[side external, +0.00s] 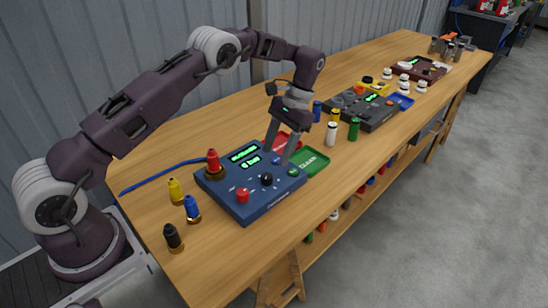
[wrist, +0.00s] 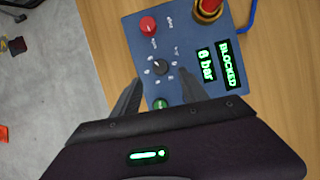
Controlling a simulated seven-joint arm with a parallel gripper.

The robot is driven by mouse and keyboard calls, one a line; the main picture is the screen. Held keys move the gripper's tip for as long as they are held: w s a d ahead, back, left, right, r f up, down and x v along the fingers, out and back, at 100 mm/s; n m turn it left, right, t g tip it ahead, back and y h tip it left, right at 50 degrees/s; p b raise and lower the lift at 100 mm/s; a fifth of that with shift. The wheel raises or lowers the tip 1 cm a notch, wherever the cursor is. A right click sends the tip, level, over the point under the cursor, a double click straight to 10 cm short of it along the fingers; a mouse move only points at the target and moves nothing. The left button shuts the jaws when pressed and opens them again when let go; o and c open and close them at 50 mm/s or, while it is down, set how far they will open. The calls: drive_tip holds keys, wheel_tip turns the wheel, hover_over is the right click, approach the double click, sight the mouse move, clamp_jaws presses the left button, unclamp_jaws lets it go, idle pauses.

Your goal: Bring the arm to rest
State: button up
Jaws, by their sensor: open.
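My gripper (side external: 277,156) is open and empty, pointing down at the right part of a blue control box (side external: 243,208). In the wrist view its two fingers (wrist: 160,82) are apart, with the box (wrist: 190,32) beyond them. A green button (wrist: 160,104) shows between the fingers, close to my gripper's body. I cannot tell whether a fingertip touches the box. The box has a red button (wrist: 148,25), a black knob (wrist: 160,67) and a lit display (wrist: 216,65) reading "BLOCKED" and "6 bar". A red fitting (side external: 213,160) stands upright on its back left.
Yellow (side external: 175,190), blue (side external: 191,207) and black (side external: 172,237) fittings stand left of the box. A blue hose (side external: 165,173) runs behind them. Green (side external: 312,161) and red (side external: 287,142) trays lie to the right. A grey device (side external: 372,112) and several small cylinders stand farther along the bench.

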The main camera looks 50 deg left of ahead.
drive_tip(key=s+d+r+t, duration=0.15)
drive_tip(key=s+r, duration=0.35)
drive_tip(key=r, duration=0.6)
drive_tip(key=s+d+r+t, duration=0.1)
drive_tip(key=s+r+t, duration=0.3)
drive_tip(key=r, duration=0.6)
drive_tip(key=s+d+t, duration=0.3)
drive_tip(key=s+t, duration=0.1)
drive_tip(key=s, duration=1.8)
drive_tip(key=shift+s+r+n+t+h, duration=0.2)
drive_tip(key=shift+s+n+t+h, duration=0.15)
drive_tip(key=shift+s+n+h, duration=0.05)
